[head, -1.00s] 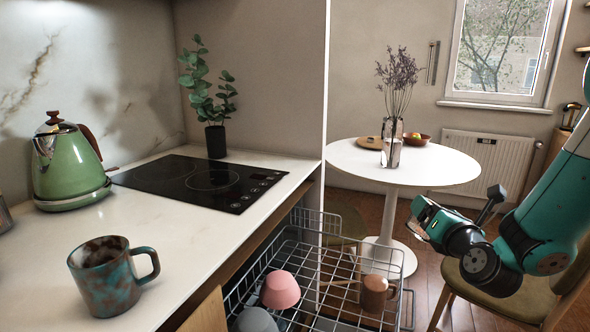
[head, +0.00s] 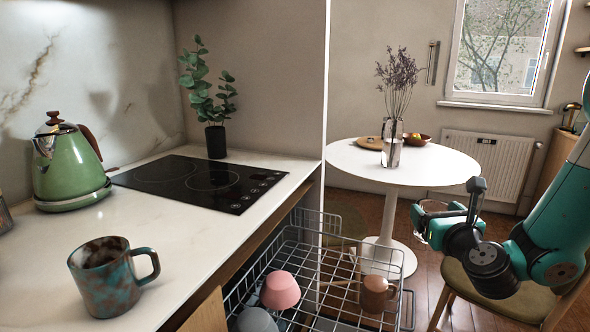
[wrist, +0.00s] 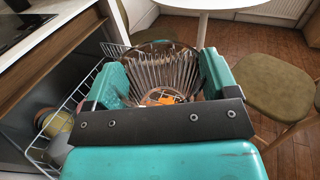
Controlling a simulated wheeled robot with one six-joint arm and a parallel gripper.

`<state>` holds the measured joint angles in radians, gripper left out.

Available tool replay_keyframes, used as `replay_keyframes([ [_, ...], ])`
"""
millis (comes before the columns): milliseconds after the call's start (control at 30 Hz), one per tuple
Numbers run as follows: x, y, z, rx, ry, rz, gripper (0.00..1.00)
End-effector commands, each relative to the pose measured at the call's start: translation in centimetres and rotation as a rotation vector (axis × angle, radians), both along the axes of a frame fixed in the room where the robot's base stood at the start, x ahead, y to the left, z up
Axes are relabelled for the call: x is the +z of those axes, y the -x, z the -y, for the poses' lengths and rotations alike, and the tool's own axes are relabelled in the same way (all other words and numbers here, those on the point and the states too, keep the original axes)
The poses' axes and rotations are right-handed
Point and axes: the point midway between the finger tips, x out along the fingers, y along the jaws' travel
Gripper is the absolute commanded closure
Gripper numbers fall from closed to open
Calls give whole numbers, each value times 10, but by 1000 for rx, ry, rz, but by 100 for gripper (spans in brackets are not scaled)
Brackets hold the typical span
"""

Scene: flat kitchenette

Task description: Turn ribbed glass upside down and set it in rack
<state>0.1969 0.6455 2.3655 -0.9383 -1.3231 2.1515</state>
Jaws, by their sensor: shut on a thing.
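My gripper (head: 432,222) is right of the dish rack and above the floor, in front of the white round table. It is shut on the clear ribbed glass (wrist: 160,72), which sits between the two teal fingers in the wrist view. The wrist view looks at the ribbed side; I cannot tell surely which end of the glass is up. The wire rack (head: 315,212) is pulled out below the counter at the lower middle. It also shows at the left of the wrist view. The glass is apart from the rack.
The rack holds a pink bowl (head: 280,290), a grey dish (head: 255,321) and a brown mug (head: 374,294), with bare wires between them. A mottled mug (head: 106,281) and green kettle (head: 69,166) stand on the counter. A chair (wrist: 268,88) is right of my gripper.

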Motion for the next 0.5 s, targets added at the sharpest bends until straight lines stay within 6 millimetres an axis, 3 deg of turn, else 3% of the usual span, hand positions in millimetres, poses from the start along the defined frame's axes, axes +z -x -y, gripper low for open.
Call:
replay_keyframes([
  [333, 0, 0, 0, 1, 58, 1, 51],
  [500, 1, 0, -1, 7, 332, 2, 51],
])
